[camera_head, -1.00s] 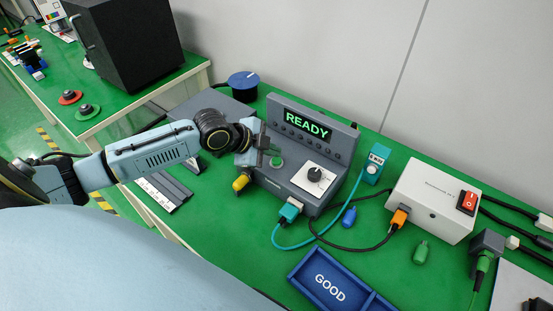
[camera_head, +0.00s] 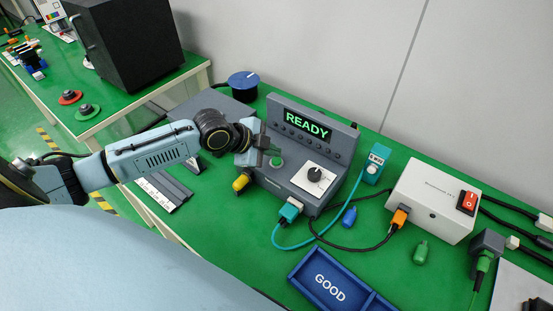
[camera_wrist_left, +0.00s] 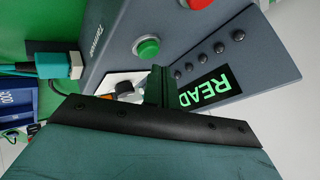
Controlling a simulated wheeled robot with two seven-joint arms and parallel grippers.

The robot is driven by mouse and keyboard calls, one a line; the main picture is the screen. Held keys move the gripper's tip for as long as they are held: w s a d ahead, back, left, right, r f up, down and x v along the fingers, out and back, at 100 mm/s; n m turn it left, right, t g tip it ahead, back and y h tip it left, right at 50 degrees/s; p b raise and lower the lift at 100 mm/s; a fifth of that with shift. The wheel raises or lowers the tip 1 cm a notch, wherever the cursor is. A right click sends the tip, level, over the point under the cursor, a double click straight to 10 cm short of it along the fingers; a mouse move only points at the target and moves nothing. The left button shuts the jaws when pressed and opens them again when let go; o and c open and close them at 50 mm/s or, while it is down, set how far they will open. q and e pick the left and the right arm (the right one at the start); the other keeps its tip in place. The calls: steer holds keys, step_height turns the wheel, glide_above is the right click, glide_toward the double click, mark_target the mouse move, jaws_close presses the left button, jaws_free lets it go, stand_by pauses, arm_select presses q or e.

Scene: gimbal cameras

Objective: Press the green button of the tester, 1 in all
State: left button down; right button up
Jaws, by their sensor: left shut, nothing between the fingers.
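The tester (camera_head: 268,181) is a dark grey console. Its display (camera_head: 307,126) glows green with the word READY. The green button (camera_head: 276,162) sits on its sloped face, left of a white dial plate; it also shows in the wrist view (camera_wrist_left: 148,47), uncovered, beside a partly cut-off red button (camera_wrist_left: 197,3). My left gripper (camera_head: 268,149) is shut and empty over the tester's left part, close to the green button. In the wrist view its fingertips (camera_wrist_left: 159,76) lie just below the button in the picture; I see a gap there. My right gripper is not in view.
A yellow piece (camera_head: 240,182) lies left of the tester. A teal cable (camera_head: 283,245) runs from its front to a teal probe (camera_head: 376,163). A white power box (camera_head: 425,200) stands right, a blue GOOD tray (camera_head: 318,270) in front.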

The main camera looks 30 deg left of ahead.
mark_target(272, 161)
arm_select(q)
steer(key=shift+f, duration=0.15)
steer(key=shift+f, duration=0.3)
steer(key=shift+f, duration=0.4)
stand_by(0.6)
stand_by(0.3)
steer(key=shift+r+p, duration=0.75)
steer(key=shift+r, duration=0.1)
step_height(272, 161, up, 5)
steer(key=p, duration=0.5)
steer(key=shift+r, duration=0.1)
